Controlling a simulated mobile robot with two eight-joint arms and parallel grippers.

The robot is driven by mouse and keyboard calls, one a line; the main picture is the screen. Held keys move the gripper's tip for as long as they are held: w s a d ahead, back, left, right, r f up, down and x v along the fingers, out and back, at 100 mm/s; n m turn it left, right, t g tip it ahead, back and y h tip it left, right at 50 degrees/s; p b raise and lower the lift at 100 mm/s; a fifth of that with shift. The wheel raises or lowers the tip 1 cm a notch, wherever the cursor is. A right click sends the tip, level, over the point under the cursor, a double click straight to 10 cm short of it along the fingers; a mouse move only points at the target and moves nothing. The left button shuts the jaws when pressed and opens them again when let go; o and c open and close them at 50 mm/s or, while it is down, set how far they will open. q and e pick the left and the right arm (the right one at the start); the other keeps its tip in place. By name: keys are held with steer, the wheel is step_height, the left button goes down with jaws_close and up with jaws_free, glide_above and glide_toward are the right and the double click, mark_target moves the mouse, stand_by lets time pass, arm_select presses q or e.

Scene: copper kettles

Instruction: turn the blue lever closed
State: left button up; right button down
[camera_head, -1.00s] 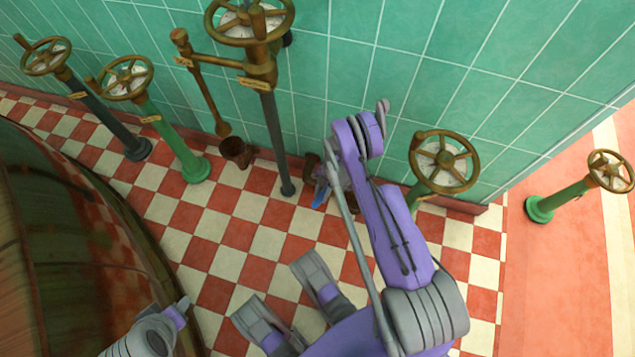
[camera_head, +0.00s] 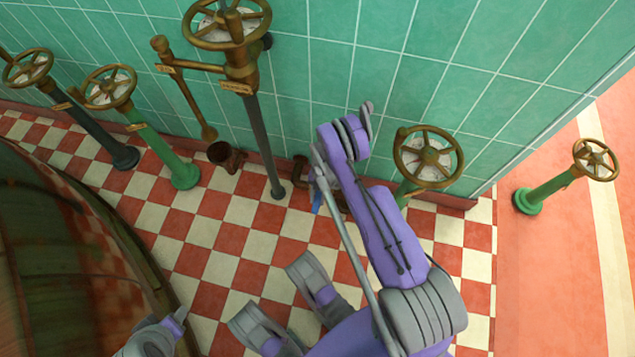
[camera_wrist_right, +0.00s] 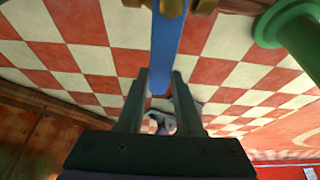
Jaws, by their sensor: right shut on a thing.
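The blue lever (camera_head: 317,201) sits low by the tiled wall, partly hidden by my right arm. In the right wrist view the lever (camera_wrist_right: 179,38) runs down from a brass fitting (camera_wrist_right: 172,7) at the top edge. My right gripper (camera_wrist_right: 160,80) has its two dark fingers on either side of the lever's lower end and is shut on it. In the head view the right gripper's fingers are mostly hidden by my purple arm.
Brass handwheels on posts stand along the wall, with a large one (camera_head: 227,22) left of my arm and another (camera_head: 428,157) close on its right. A green post (camera_head: 545,193) stands at far right. A large dark rounded body (camera_head: 70,260) fills the left. Checkered floor (camera_head: 215,235) between is clear.

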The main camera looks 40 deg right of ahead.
steer(key=c, duration=0.6)
jaws_free()
steer(key=shift+o, duration=0.2)
steer(key=p+v, duration=0.2)
steer(key=v, duration=0.9)
steer(key=shift+s, duration=0.1)
